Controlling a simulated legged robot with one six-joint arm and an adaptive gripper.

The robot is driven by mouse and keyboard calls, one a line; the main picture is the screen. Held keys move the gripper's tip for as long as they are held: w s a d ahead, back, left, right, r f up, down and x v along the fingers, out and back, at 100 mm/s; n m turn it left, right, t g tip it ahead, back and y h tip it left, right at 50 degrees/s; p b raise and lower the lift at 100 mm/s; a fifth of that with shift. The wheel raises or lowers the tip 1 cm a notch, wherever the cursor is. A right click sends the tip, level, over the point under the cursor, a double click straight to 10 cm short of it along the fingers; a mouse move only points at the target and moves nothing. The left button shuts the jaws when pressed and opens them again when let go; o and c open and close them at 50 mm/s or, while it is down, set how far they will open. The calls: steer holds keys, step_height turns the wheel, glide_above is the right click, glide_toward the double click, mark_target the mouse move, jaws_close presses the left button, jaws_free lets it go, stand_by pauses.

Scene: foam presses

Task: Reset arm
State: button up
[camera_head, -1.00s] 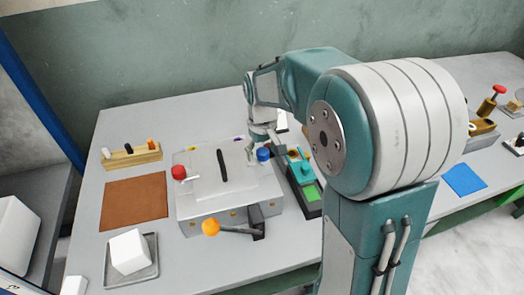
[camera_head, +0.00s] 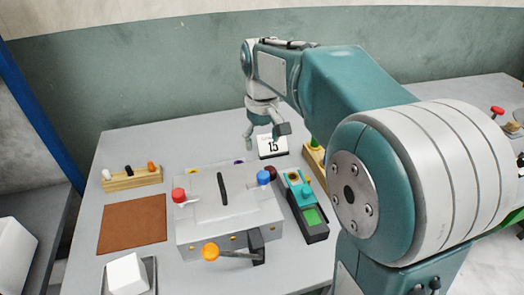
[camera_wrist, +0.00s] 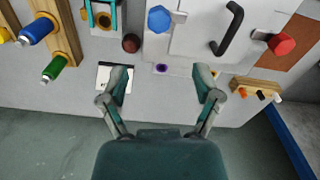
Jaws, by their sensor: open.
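My gripper (camera_head: 264,135) hangs open and empty in the head view, behind the grey press box (camera_head: 228,225) and above the back of the table. In the wrist view my gripper (camera_wrist: 160,82) has its two fingers spread wide with nothing between them. The press box has a black handle (camera_wrist: 228,28) on its lid, a red knob (camera_wrist: 281,44) and a blue knob (camera_wrist: 159,19). My fingers are apart from all of these. My arm is raised and bent across the right of the head view.
A white card marked 15 (camera_head: 272,146) stands near my gripper. A teal device with a green screen (camera_head: 306,204) is right of the press. A brown mat (camera_head: 131,224), wooden rack (camera_head: 132,178) and white block (camera_head: 127,274) are left.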

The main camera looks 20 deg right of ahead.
stand_by(0.4)
steer(key=s+f+m+t, duration=0.1)
steer(key=s+t, duration=0.4)
steer(key=s, duration=1.6)
steer(key=shift+f+m+t, duration=0.2)
steer(key=shift+m+t, duration=0.1)
steer(key=shift+m, duration=0.4)
